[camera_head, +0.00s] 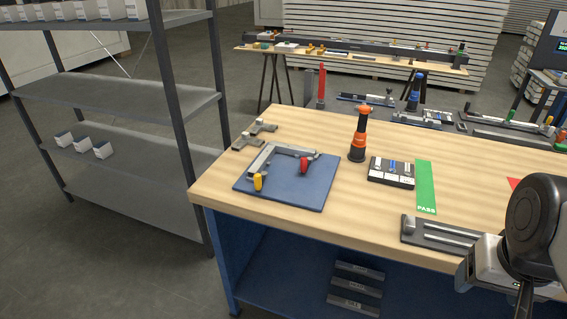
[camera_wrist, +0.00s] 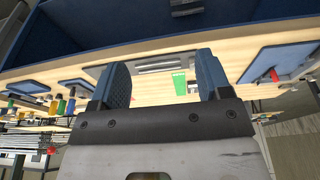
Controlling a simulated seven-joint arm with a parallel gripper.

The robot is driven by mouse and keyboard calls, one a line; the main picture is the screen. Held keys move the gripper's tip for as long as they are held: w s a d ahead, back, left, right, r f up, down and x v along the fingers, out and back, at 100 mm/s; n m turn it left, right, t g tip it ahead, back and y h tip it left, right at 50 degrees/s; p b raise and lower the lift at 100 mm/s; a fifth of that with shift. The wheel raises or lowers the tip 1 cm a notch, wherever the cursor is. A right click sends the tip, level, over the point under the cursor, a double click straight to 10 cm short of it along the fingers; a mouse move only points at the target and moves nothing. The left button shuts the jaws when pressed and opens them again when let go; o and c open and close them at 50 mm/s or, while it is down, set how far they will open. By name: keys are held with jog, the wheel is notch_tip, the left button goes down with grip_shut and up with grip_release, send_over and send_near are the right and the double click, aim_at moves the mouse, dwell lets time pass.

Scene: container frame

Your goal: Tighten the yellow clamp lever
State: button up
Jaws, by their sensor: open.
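The yellow clamp lever (camera_head: 258,182) stands at the front left of a grey frame fixture (camera_head: 262,160) on a blue mat (camera_head: 290,193). A red clamp lever (camera_head: 304,164) sits at the fixture's right side. In the wrist view, a red lever (camera_wrist: 274,74) on a blue mat shows at the right edge; I cannot make out the yellow lever there. My gripper (camera_wrist: 164,82) is open, its two blue-grey fingers apart with nothing held between them. In the head view, my arm is at the lower right, far from the yellow lever; the fingers are hidden there.
An orange and black tool (camera_head: 359,136) stands upright right of the mat, beside a dark tray (camera_head: 391,172) and a green PASS strip (camera_head: 426,186). A grey rail fixture (camera_head: 440,235) lies near my arm. A shelf rack (camera_head: 150,100) stands left of the bench.

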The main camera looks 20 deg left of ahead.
jog(key=shift+w+a+r, duration=0.15)
jog(key=shift+w+a, duration=0.1)
jog(key=shift+w, duration=0.25)
jog(key=c, duration=0.5)
jog(key=shift+g+h, duration=0.3)
jog(key=w+a, duration=0.2)
jog(key=w, duration=0.1)
jog(key=w+a+r, duration=0.1)
jog(key=w, duration=0.1)
grip_shut()
jog(key=w+a+n+h, duration=0.1)
jog(key=w+a, duration=0.7)
jog(key=a, duration=0.2)
jog(key=w+a+h, duration=0.1)
jog(key=w+a, duration=0.6)
jog(key=a, duration=0.3)
jog(key=a+f+n+t, duration=0.1)
jog(key=a+f, duration=0.4)
jog(key=a, duration=1.4)
jog(key=w+a+f+t+h, duration=0.1)
jog(key=a+f+t, duration=0.2)
jog(key=a, duration=1.6)
jog(key=shift+a+f+n, duration=0.4)
jog(key=shift+f, duration=0.45)
jog(key=shift+w, duration=0.1)
